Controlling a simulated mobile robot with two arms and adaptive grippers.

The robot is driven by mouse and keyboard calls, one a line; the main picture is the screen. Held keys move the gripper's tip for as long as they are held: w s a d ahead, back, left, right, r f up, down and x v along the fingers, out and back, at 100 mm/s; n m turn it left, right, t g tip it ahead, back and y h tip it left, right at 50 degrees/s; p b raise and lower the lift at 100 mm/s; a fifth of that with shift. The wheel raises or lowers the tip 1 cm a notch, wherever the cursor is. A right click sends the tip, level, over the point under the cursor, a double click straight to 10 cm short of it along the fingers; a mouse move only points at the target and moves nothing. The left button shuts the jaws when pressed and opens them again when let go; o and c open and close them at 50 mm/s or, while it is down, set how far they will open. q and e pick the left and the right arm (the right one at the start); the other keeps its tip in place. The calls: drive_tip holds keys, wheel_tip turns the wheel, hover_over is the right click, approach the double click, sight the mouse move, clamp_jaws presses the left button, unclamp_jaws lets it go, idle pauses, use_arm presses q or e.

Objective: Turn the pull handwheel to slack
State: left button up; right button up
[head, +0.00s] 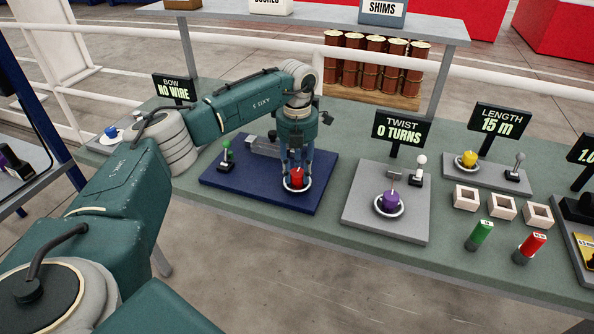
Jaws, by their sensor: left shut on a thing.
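A red knob (297,180) sits on a white round base on a dark blue plate (232,190); I take it to be the pull handwheel, though no label for it shows. My left gripper (297,174) points down over it, with its fingers shut around the red knob. The fingers hide part of the knob, so its turn angle cannot be read. A lever with a green ball (226,143) stands at the left of the same plate. My right gripper is not in view.
Right of the blue plate, a grey plate holds a purple knob (390,202) and a white-ball lever (421,161) beside the "TWIST 0 TURNS" sign (402,128). Further right are a yellow knob (469,158), small square blocks, and green (481,234) and red (531,246) cylinders. A shelf (320,22) stands behind.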

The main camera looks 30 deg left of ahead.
sight(298, 172)
use_arm(q)
drive_tip(key=shift+w+r, duration=0.1)
drive_tip(key=shift+r, duration=0.05)
drive_tip(key=o, duration=1.1)
drive_tip(key=shift+o, duration=0.2)
wheel_tip(298, 172, up, 12)
